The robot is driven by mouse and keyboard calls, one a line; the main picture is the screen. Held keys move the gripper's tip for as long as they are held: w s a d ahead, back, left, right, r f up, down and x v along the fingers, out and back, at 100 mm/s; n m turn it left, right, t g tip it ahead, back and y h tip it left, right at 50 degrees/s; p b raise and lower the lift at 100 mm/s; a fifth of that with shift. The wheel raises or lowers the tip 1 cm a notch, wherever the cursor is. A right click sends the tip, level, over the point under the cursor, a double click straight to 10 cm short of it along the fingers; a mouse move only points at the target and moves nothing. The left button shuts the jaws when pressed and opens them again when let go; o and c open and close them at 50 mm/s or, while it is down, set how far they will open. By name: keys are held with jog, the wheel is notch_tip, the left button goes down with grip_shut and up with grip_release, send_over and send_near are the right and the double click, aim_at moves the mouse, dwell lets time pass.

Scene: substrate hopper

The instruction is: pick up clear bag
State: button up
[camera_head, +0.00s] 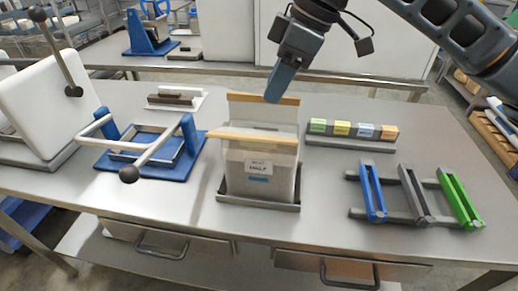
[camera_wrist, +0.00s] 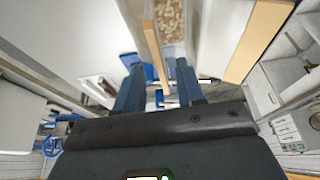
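The clear bag (camera_head: 262,172) stands upright in a shallow grey tray (camera_head: 258,201) at the middle of the bench. It is a see-through bag with a white label and tan strips along its front and back top edges. In the wrist view, brown grainy filling (camera_wrist: 171,20) shows between the two strips. My gripper (camera_head: 271,100) is at the bag's back top strip (camera_head: 284,99), pointing down. In the wrist view my gripper (camera_wrist: 158,70) has its blue fingers apart, with one tan strip (camera_wrist: 153,50) appearing between them. I cannot tell whether they touch it.
Left of the bag is a blue-based frame (camera_head: 150,168) with a grey handle and a white box (camera_head: 45,105). Right are a rack of coloured blocks (camera_head: 350,140) and a grey stand with blue and green clips (camera_head: 408,194). Bare bench lies around the tray.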

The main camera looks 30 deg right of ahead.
aim_at(265, 104)
jog(key=p+x, duration=0.1)
jog(key=x, duration=0.4)
jog(key=shift+w+a+f, duration=0.2)
jog(key=shift+f, duration=0.3)
jog(key=shift+f, duration=0.25)
dwell(0.3)
grip_shut()
dwell(0.4)
